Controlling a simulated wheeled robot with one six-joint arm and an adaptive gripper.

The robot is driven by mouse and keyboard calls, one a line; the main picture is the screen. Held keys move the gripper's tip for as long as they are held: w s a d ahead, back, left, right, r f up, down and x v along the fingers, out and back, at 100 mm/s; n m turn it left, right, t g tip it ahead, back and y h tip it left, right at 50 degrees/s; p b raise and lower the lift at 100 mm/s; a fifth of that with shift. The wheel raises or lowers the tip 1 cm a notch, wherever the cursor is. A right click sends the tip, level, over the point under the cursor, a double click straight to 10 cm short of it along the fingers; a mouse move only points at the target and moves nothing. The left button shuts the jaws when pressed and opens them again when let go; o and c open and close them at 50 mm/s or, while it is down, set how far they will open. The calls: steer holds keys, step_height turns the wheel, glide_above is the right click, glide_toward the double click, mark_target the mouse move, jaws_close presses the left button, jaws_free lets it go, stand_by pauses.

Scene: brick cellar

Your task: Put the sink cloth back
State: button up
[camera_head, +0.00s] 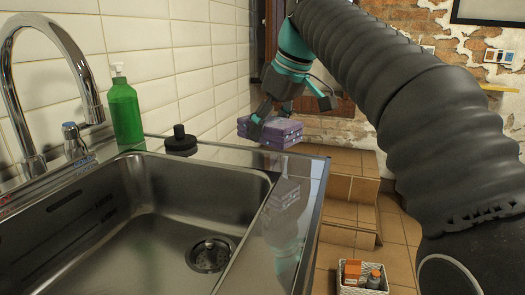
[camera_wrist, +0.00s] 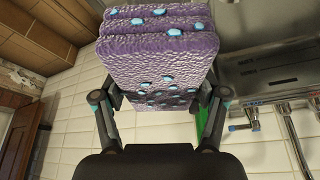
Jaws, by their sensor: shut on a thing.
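The sink cloth (camera_head: 283,131) is a folded purple cloth with light blue spots. My gripper (camera_head: 268,116) is shut on it and holds it beyond the far right end of the steel counter. In the wrist view the cloth (camera_wrist: 155,60) fills the middle, between the two fingers of my gripper (camera_wrist: 160,105). The sink (camera_head: 150,205) is at the left in the head view, its basin empty apart from the drain (camera_head: 212,254). The counter's right strip (camera_head: 290,215) shows a reflection of the cloth and gripper.
A green soap bottle (camera_head: 124,110), the tap (camera_head: 88,90) and a black stopper-like object (camera_head: 180,142) stand along the tiled wall. Tiled steps (camera_head: 345,190) lie right of the counter. A white basket (camera_head: 362,285) with several items is on the floor.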

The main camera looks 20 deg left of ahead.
mark_target(264, 160)
steer(key=shift+s+a+f, duration=0.15)
steer(key=shift+a+f, duration=0.25)
steer(key=shift+a, duration=0.2)
steer(key=shift+f+b, duration=0.85)
steer(key=shift+f, duration=1.1)
steer(key=shift+f, duration=0.2)
steer(key=o, duration=1)
steer(key=shift+r, duration=0.1)
steer(key=p+v, duration=0.3)
steer(key=v, duration=0.8)
steer(key=shift+r+p, duration=0.1)
steer(key=shift+p, duration=0.2)
steer(key=shift+s+d+r, duration=0.1)
steer(key=shift+d+r, duration=0.2)
steer(key=shift+r, duration=0.15)
